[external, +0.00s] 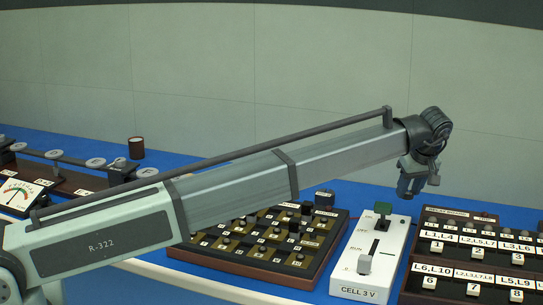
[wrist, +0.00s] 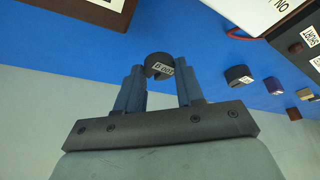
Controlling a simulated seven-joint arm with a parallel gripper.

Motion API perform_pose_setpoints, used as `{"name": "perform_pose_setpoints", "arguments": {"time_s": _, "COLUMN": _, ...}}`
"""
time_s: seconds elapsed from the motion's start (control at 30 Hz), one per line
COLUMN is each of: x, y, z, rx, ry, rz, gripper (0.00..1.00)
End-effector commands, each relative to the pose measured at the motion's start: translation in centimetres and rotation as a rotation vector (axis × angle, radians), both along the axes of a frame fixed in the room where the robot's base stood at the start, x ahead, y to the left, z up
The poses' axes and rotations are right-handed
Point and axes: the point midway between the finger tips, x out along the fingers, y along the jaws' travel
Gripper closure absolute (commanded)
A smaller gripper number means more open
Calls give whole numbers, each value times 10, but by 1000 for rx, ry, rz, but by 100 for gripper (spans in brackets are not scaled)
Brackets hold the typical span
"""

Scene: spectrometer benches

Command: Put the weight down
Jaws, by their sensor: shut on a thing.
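The weight (wrist: 159,66) is a small dark cylinder with a white label, whose print I cannot read fully, in the wrist view. My gripper (wrist: 160,78) is shut on it, with one finger on each side. Blue table surface shows around the weight; I cannot tell its exact height, but it appears held above the table. In the external view my gripper (external: 407,188) hangs above the back right of the bench, near the white CELL 3 V box. The weight cannot be made out clearly there.
The white CELL 3 V box (external: 352,285) stands beside a dark board of small labelled pieces (external: 300,281). A dark labelled rack (external: 412,287) is at right. A brown cylinder (external: 136,148) and a dial meter (external: 20,192) are at left. Small blocks (wrist: 238,75) lie right in the wrist view.

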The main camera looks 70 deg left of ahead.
Motion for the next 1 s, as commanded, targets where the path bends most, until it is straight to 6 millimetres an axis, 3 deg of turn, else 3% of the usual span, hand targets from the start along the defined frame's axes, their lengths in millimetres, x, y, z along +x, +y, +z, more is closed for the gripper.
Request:
{"name": "perform_pose_setpoints", "arguments": {"time_s": 0.2, "x": 0, "y": 0, "z": 28, "rx": 0, "ry": 0, "rz": 1, "gripper": 95}}
{"name": "perform_pose_setpoints", "arguments": {"time_s": 0.43, "x": 0, "y": 1, "z": 37, "rx": 0, "ry": 1, "rz": 1, "gripper": 95}}
{"name": "perform_pose_setpoints", "arguments": {"time_s": 0.57, "x": -4, "y": 14, "z": 37, "rx": 0, "ry": 1, "rz": 11, "gripper": 95}}
{"name": "perform_pose_setpoints", "arguments": {"time_s": 0.73, "x": -19, "y": 62, "z": 37, "rx": -1, "ry": 0, "rz": 47, "gripper": 95}}
{"name": "perform_pose_setpoints", "arguments": {"time_s": 1.0, "x": -62, "y": 171, "z": 38, "rx": -3, "ry": 0, "rz": 130, "gripper": 95}}
